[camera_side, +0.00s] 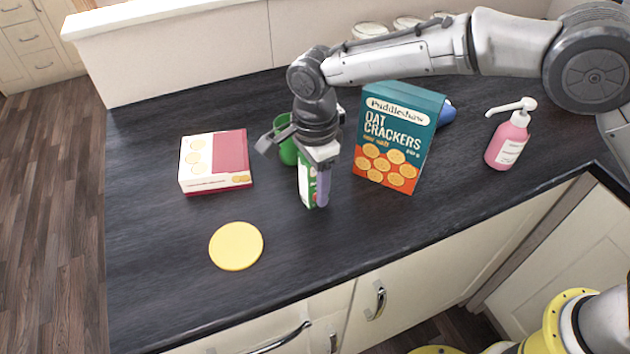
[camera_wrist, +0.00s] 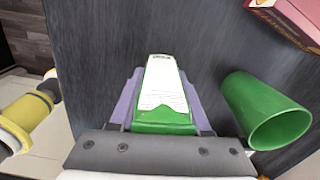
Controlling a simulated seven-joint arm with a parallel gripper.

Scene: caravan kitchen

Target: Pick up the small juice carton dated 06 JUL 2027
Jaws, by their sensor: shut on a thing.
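A small green and white juice carton (camera_side: 306,184) stands on the dark counter in the side view, partly hidden by my gripper (camera_side: 318,190). In the wrist view the carton (camera_wrist: 161,95) lies between the two purple fingers of my gripper (camera_wrist: 160,98). My gripper is shut on the carton, with a finger on each side. Small print shows near the carton's far end in the wrist view, but it is too small to read as a date. I cannot tell whether the carton's base touches the counter.
A green cup (camera_side: 287,150) is close behind the carton; it shows beside it in the wrist view (camera_wrist: 262,108). A teal oat crackers box (camera_side: 399,135) stands to the right, a pink pump bottle (camera_side: 507,142) beyond. A red-white box (camera_side: 215,162) and yellow disc (camera_side: 236,246) are left.

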